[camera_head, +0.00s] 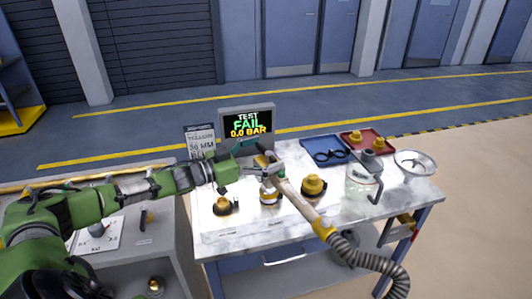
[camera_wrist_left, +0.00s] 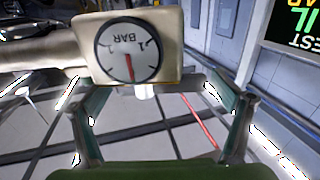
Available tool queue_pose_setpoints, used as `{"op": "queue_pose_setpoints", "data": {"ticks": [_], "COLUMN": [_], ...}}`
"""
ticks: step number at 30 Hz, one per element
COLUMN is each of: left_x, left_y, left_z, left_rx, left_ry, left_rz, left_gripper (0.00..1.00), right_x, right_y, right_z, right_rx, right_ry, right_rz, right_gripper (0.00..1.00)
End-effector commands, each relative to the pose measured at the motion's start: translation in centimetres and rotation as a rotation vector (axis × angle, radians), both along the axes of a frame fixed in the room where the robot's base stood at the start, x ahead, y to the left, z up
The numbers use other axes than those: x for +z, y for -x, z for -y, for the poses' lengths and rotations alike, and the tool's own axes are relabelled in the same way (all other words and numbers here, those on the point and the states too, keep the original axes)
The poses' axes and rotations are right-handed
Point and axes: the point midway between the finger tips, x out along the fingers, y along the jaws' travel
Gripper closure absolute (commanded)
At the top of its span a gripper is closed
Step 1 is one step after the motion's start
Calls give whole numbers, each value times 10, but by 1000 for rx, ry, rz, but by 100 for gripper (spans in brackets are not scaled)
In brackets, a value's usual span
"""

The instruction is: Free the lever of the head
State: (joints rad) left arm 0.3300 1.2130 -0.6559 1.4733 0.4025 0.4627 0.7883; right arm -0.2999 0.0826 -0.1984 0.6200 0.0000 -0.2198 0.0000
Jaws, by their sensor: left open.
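The beige head (camera_head: 275,168) with its gauge stands over the middle of the table, on top of a yellow-ringed neck (camera_head: 269,193). In the left wrist view the gauge (camera_wrist_left: 128,53) is marked BAR. A dark lever-like part (camera_head: 262,149) shows at the head's top; whether anything grips it cannot be told.
A screen (camera_head: 247,121) reads TEST FAIL 0.0 BAR. Yellow-and-black caps (camera_head: 314,185) stand on the table (camera_head: 250,228). A blue tray (camera_head: 318,144), red tray (camera_head: 376,134), glass jar (camera_head: 360,185) and funnel (camera_head: 415,162) are at right. The hose hangs over the front edge.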

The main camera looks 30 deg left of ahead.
Motion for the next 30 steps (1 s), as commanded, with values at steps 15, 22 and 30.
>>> {"op": "queue_pose_setpoints", "data": {"ticks": [15, 22, 30], "left_x": [77, 99, 100], "left_y": [0, 0, 0], "left_z": [0, 0, 0], "left_rx": [-1, 0, 0], "left_ry": [-3, -1, 0], "left_rz": [3, 0, 0], "left_gripper": [7, 7, 7], "right_x": [0, 0, 0], "right_y": [0, 0, 0], "right_z": [-2, -3, -3], "right_rx": [1, 1, 0], "right_ry": [-3, -3, -3], "right_rz": [-1, -1, -1], "right_gripper": [67, 67, 67]}}
